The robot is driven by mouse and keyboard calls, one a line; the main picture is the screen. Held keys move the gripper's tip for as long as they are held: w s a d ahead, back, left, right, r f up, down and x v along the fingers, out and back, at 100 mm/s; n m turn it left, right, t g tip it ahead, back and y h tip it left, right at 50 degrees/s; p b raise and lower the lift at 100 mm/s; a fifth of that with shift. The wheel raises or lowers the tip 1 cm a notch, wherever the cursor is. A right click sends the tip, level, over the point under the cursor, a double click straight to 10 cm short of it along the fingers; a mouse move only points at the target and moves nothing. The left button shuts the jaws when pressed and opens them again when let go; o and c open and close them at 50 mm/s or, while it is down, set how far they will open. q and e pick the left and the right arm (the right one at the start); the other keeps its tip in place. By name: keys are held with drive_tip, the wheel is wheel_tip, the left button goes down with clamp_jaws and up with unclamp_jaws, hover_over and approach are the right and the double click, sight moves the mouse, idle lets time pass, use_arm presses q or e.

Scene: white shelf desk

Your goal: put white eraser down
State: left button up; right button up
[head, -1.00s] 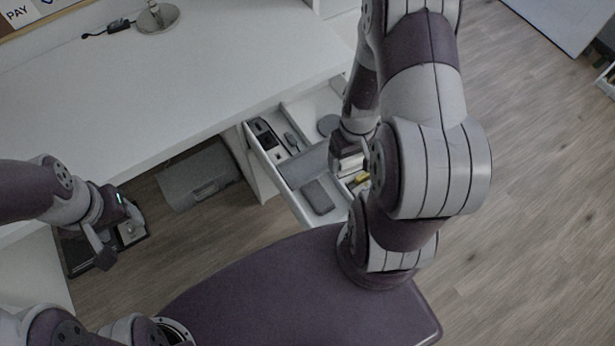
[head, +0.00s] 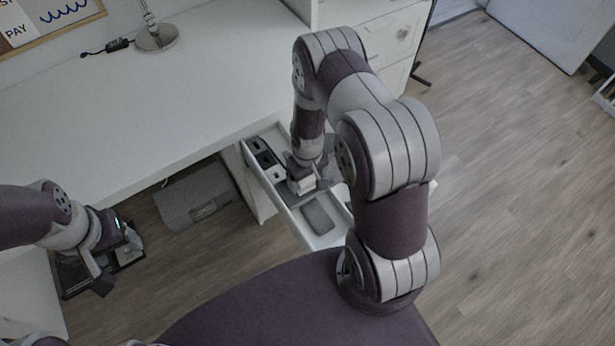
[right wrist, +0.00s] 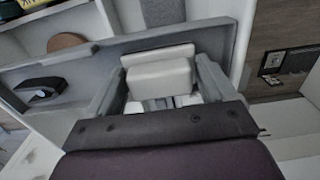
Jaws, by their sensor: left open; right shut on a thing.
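The white eraser (right wrist: 160,76) is a pale block between the fingers of my right gripper (right wrist: 157,82) in the right wrist view. My right gripper (head: 304,186) is shut on it and is over the open desk drawer (head: 292,222) in the head view, where the arm partly covers the drawer. A grey divider (right wrist: 205,38) runs just beyond the eraser. I cannot tell whether the eraser touches the drawer floor. My left gripper (head: 116,268) is open and empty at the left, below the desk front.
The drawer has several compartments. A dark grey item (head: 318,214) lies in the near one. A black item (right wrist: 48,88) and a round brown item (right wrist: 68,42) show in the right wrist view. A lamp base (head: 156,38) stands on the mostly clear desk (head: 200,85).

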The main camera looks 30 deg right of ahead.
drive_tip(key=shift+f, duration=0.2)
drive_tip(key=o, duration=0.9)
drive_tip(key=shift+r, duration=0.1)
